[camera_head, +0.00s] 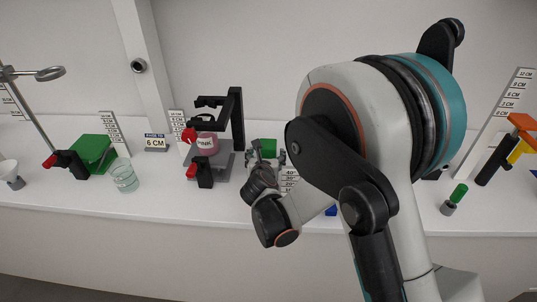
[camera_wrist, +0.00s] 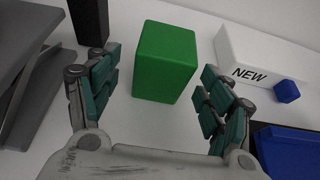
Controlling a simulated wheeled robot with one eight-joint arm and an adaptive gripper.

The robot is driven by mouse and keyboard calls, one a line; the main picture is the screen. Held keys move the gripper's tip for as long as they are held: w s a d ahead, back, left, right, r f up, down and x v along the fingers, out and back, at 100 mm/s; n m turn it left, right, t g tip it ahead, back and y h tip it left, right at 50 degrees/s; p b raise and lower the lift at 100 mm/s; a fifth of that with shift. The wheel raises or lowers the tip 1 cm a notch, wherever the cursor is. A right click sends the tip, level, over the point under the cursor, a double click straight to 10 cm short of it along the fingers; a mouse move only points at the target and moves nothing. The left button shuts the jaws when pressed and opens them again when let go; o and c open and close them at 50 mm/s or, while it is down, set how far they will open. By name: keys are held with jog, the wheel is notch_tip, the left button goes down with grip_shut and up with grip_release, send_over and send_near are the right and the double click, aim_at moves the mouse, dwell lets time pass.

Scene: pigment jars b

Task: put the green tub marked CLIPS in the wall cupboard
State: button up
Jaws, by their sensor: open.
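A plain green block-shaped thing (camera_wrist: 165,62) stands upright on the white counter in the wrist view. No CLIPS marking shows on the faces I see, so I cannot tell if it is the tub. In the head view a green patch (camera_head: 268,146) shows just beyond my gripper (camera_head: 268,156), partly hidden by it. My gripper is open and empty. In the wrist view its two fingers are to the left and right of the green block, with a gap on each side. I see no wall cupboard in either view.
A grey stand (camera_wrist: 22,85) and black post (camera_wrist: 88,22) are to the left.

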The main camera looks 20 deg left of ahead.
aim_at(268, 153)
jog(key=x, duration=0.2)
jog(key=b+x, duration=0.1)
jog(key=x, duration=0.2)
jog(key=shift+s+d+f+b, duration=0.15)
jog(key=shift+f+b, duration=0.05)
jog(key=shift+b, duration=0.1)
jog(key=shift+r, duration=0.1)
jog(key=c, duration=1.3)
